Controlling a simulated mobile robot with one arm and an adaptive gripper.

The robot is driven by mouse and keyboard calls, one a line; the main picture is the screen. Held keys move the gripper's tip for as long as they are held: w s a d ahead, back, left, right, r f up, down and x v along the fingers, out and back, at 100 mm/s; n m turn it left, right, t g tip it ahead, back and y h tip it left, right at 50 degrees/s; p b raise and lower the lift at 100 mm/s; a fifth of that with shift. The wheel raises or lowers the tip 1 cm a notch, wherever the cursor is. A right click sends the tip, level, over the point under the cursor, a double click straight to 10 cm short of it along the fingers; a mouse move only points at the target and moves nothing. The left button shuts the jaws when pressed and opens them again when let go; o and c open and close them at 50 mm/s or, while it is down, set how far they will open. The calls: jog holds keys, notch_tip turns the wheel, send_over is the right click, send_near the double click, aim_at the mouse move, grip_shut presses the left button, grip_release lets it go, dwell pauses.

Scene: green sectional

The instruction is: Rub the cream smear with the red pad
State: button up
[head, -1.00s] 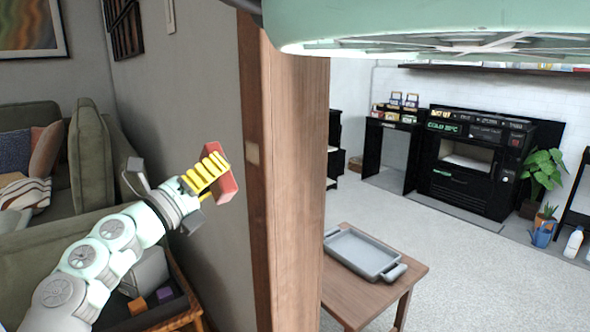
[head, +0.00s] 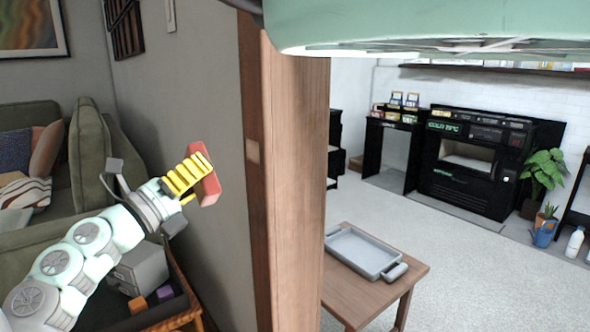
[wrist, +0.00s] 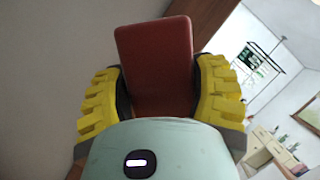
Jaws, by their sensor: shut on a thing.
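The red pad (head: 207,184) is held in my gripper (head: 190,177), whose yellow fingers are shut on it. In the wrist view the pad (wrist: 155,62) stands up between the two fingers. A small cream smear (head: 252,151) shows on the left face of the wooden post (head: 292,190). In the head view the pad is left of the smear and a little lower, with grey wall showing between pad and post. The smear cannot be made out in the wrist view.
A side table with a grey tray (head: 345,249) stands right of the post. A green sofa (head: 88,170) is at the left.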

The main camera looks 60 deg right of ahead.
aim_at(253, 160)
jog(key=shift+s+d, duration=0.4)
jog(key=shift+d, duration=0.7)
jog(key=shift+s+d, duration=0.35)
jog(key=shift+d, duration=0.75)
jog(key=shift+s+d, duration=0.4)
jog(key=shift+d, duration=0.7)
jog(key=shift+s+d, duration=0.25)
jog(key=shift+d, duration=0.7)
notch_tip(253, 160, up, 4)
jog(key=p, duration=0.3)
jog(key=shift+a, duration=0.1)
jog(key=f+b, duration=0.1)
jog(key=f, duration=0.1)
jog(key=f+b, duration=0.2)
jog(key=shift+s+d+f, duration=0.1)
jog(key=shift+d+f, duration=0.05)
jog(key=shift+d, duration=0.05)
